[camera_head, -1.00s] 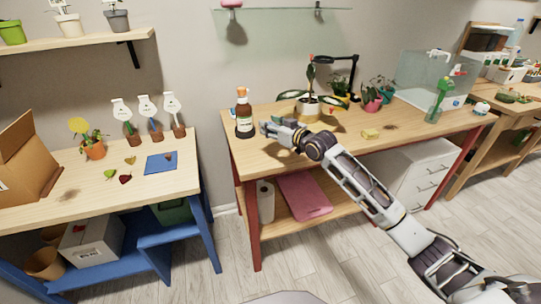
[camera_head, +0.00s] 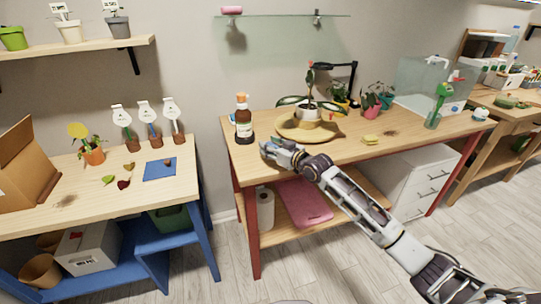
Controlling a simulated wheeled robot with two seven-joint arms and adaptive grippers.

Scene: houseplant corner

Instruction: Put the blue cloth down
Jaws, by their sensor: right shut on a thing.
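My right gripper (camera_head: 268,149) is at the front left edge of the wooden table (camera_head: 350,150), in front of and a little right of the brown bottle (camera_head: 243,122). It is shut, with a small bluish patch at its fingers. That patch fits the blue cloth, but the fingers hide most of it, and I cannot tell whether it touches the tabletop. A flat blue square (camera_head: 154,172) lies on the left table with a small dark leaf on it. My left gripper is not in view.
A round wooden board (camera_head: 287,133) bears a potted plant (camera_head: 308,112) behind my right gripper. A glass tank (camera_head: 415,85) stands farther right. A pink board (camera_head: 305,200) lies on the lower shelf.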

